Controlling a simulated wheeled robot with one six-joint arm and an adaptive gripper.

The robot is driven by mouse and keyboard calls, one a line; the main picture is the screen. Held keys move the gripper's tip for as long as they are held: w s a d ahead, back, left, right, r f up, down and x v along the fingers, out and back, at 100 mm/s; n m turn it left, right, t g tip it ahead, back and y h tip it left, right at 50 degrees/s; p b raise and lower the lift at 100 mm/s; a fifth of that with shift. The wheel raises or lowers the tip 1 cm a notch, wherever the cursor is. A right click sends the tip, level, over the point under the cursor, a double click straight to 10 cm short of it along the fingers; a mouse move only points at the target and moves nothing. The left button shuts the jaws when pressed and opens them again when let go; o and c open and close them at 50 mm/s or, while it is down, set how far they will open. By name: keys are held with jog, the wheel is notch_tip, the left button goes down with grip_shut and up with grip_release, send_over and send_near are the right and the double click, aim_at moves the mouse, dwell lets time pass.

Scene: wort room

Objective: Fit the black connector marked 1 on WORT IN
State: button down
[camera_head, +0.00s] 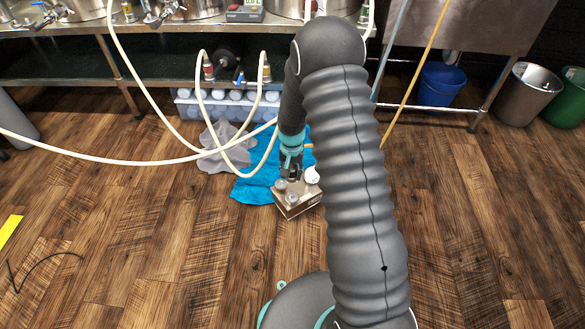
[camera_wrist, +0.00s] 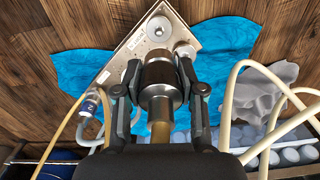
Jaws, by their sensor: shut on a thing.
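In the wrist view, my gripper (camera_wrist: 160,88) is shut around a dark metallic connector (camera_wrist: 160,78) with a tan hose running back from it. The connector's front end lies in line with a pale round port (camera_wrist: 158,27) on a steel box (camera_wrist: 128,42); I cannot tell whether they touch. Any marking on the connector or lettering beside the port is unreadable. In the head view, my gripper (camera_head: 290,172) is right above the steel box (camera_head: 297,204), which has several round fittings on top. The held connector is mostly hidden there.
Another connector with a blue ring and grey hose (camera_wrist: 90,102) is at the box's left side in the wrist view. The box is on a blue cloth (camera_head: 252,188). A grey cloth (camera_head: 215,150), looping pale hoses (camera_head: 150,162) and a bottle crate (camera_head: 225,108) lie close by.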

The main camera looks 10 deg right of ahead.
aim_at(292, 195)
jog(key=shift+f, duration=0.85)
jog(key=shift+d+f+b, duration=0.1)
jog(key=shift+f+b, duration=2)
jog(key=shift+f, duration=1.35)
jog(key=shift+f+b, duration=1)
jog(key=shift+f, duration=0.3)
jog(key=c, duration=0.6)
grip_release()
notch_tip(292, 195, up, 12)
